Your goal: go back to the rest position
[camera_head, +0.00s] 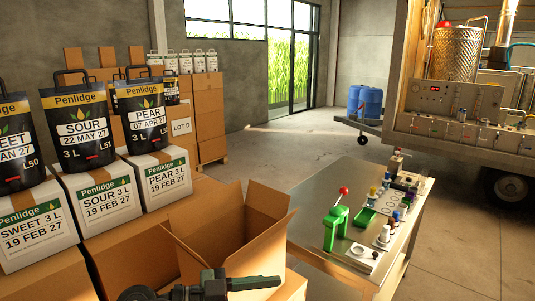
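A dark grey-green gripper (250,284), which I take to be my left one, shows at the bottom edge. It lies in front of the open cardboard box (237,232) and points to the right. It is seen from the side and partly cut off by the frame, so I cannot tell how far its fingers are apart. I see nothing clearly held in it. My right gripper is not in view.
Black pouches (88,124) stand on white boxes (99,201) at the left. A metal table (420,215) at the right carries a green press (337,222) and several small items. A trailer (460,143) stands behind. The floor (300,150) beyond the table is clear.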

